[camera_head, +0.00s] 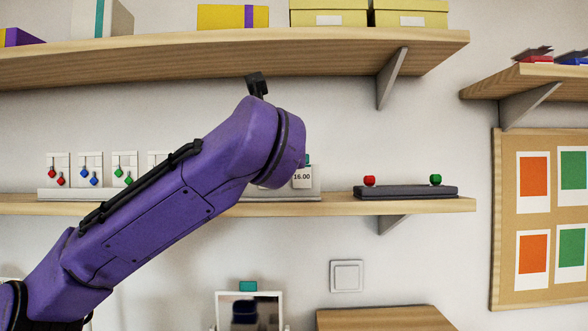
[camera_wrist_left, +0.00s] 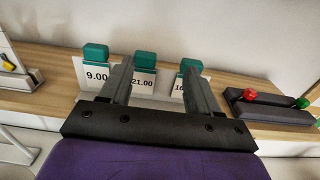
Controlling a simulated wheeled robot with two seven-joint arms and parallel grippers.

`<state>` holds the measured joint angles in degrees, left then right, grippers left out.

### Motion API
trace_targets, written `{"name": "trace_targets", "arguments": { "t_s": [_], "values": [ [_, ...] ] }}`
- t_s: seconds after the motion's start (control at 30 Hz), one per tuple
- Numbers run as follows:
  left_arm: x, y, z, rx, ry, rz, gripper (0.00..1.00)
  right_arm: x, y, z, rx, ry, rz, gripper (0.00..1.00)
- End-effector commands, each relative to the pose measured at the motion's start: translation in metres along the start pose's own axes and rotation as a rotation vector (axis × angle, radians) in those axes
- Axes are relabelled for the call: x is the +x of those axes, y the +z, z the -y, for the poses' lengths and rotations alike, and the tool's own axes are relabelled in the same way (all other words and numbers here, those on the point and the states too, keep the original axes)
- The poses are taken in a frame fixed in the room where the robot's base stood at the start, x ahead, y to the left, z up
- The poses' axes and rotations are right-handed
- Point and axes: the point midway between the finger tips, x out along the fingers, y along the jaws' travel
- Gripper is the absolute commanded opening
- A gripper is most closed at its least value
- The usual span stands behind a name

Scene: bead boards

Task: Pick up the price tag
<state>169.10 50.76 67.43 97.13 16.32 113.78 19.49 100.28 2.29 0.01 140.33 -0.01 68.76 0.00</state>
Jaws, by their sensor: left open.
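Three white price tags with teal tops stand in a row on the middle shelf in the left wrist view: 9.00 (camera_wrist_left: 96,76), 21.00 (camera_wrist_left: 144,82) and a partly covered one beginning with 16 (camera_wrist_left: 179,86). In the head view, a 16.00 tag (camera_head: 302,178) shows just right of my left wrist. My left gripper (camera_wrist_left: 159,68) is open, its fingers pointing toward the tags. The 21.00 tag appears between the fingers; whether they touch any tag cannot be told. In the head view my purple arm hides the gripper and the other tags. My right gripper is not in view.
Right of the tags on the middle shelf (camera_head: 464,205) is a dark bar (camera_head: 405,192) with red and green beads. Earring cards (camera_head: 90,170) stand left. An upper shelf (camera_head: 440,40) with boxes overhangs my arm. A mirror (camera_head: 262,311) is below.

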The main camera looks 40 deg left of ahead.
Motion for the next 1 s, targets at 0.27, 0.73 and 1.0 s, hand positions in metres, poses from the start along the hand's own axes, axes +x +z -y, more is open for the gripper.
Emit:
{"name": "trace_targets", "arguments": {
  "t_s": [0.27, 0.73, 1.0],
  "values": [
    [0.048, 0.001, 0.001, 0.002, 0.004, -0.005, 0.62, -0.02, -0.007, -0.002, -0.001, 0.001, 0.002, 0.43],
    [0.098, -0.006, 0.0, 0.004, 0.004, -0.004, 0.62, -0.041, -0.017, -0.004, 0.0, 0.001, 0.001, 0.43],
    [0.098, -0.006, 0.001, 0.004, 0.003, -0.005, 0.07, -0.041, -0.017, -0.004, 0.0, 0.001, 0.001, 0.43]
  ]
}}
